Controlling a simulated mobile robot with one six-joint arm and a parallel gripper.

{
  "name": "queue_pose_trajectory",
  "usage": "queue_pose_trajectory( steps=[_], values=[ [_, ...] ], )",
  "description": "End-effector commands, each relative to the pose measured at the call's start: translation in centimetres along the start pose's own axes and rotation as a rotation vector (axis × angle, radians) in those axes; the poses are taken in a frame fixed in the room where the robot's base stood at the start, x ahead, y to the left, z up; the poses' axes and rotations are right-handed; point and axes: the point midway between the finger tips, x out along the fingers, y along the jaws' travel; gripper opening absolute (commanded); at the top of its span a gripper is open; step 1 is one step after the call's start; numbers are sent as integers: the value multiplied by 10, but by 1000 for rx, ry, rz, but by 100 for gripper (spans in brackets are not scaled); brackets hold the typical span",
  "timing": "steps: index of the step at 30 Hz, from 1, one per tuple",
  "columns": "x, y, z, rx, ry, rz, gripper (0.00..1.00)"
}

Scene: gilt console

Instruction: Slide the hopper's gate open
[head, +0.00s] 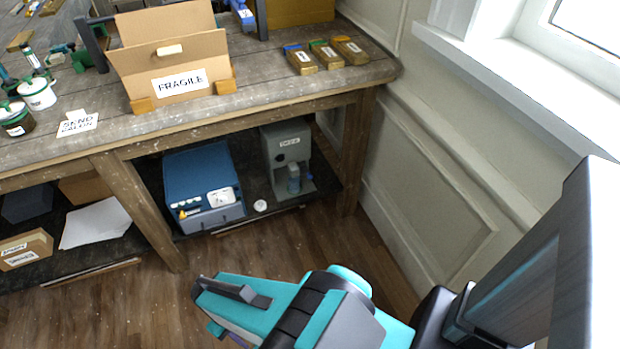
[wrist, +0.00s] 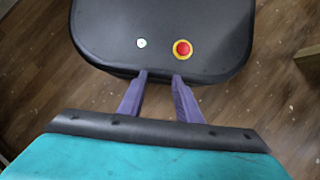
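A grey upright machine (head: 270,150) with a small label and a dark round spot on its front stands on the lower shelf, at the right end under the table. It looks like the hopper, but its label is too small to read. A small blue-grey bottle or jar (head: 293,180) stands in its lower front. I cannot make out the gate or its position. My gripper (wrist: 160,76) has two purple fingers apart, with nothing between them. In the head view it is low in the foreground, well short of the shelf, its fingers mostly hidden.
A blue box-like case (head: 200,165) stands left of the machine, with a small white round item (head: 260,206) between them. The table leg (head: 357,150) and panelled wall (head: 440,180) bound the right side. A cardboard box (head: 170,55) marked FRAGILE stands on the tabletop (head: 250,92). Floor in front is clear.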

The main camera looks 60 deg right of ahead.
Motion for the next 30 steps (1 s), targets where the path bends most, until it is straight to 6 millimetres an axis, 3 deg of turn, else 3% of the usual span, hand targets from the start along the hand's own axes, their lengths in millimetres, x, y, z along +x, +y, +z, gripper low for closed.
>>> queue_pose_trajectory(
  steps=[2,4,11,14,20,24,30],
  values=[
    [0,0,0,0,0,0,31],
    [0,0,0,0,0,0,40],
    [4,12,-20,8,49,11,40],
    [8,38,-42,10,109,31,40],
    [12,95,-107,34,293,95,40],
    [8,147,-152,45,436,162,40],
    [-5,225,-203,52,626,277,40]
  ],
)
